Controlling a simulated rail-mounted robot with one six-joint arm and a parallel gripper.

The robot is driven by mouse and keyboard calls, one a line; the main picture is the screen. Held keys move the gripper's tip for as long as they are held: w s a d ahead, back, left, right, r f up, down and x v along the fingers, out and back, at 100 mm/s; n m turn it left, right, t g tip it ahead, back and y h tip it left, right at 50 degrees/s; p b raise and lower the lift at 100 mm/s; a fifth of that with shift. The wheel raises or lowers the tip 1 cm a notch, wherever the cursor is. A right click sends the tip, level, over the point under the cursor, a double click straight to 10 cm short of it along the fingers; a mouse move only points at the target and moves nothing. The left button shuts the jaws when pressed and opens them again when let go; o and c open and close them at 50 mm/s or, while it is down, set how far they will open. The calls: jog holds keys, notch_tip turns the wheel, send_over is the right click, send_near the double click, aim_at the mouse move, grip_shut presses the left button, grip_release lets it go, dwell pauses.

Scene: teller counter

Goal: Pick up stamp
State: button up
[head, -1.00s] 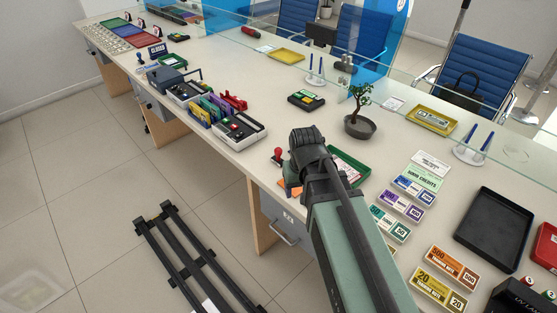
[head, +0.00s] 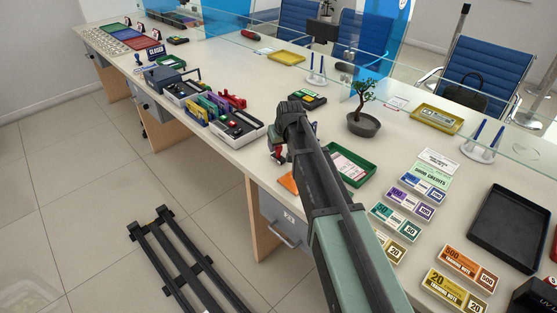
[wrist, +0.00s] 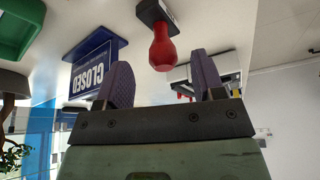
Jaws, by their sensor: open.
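The stamp has a red rounded handle on a dark block. In the wrist view the stamp (wrist: 162,50) is upside down, with its handle lying between the lines of the two finger pads and a gap on each side. In the head view the stamp (head: 278,154) stands near the counter's front edge, partly hidden by my gripper (head: 275,147). In the wrist view my gripper (wrist: 157,70) is open and empty, its two purplish pads spread apart. No contact between the pads and the handle shows.
A blue CLOSED sign (wrist: 92,68) is close to one finger in the wrist view. A green tray (head: 368,180) lies right of my arm, with a bonsai (head: 362,122) behind it. A sorting box (head: 240,134) stands left. An orange pad (head: 288,182) lies at the front edge.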

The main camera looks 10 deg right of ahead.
aim_at(278, 149)
jog(key=b+x, duration=0.2)
jog(key=x, duration=0.2)
jog(key=shift+w+a+f+b, duration=0.1)
jog(key=shift+a+f+b, duration=0.1)
jog(key=shift+b, duration=0.2)
jog(key=shift+r, duration=0.2)
jog(key=c, duration=1)
notch_tip(278, 149, up, 20)
jog(key=p, duration=2)
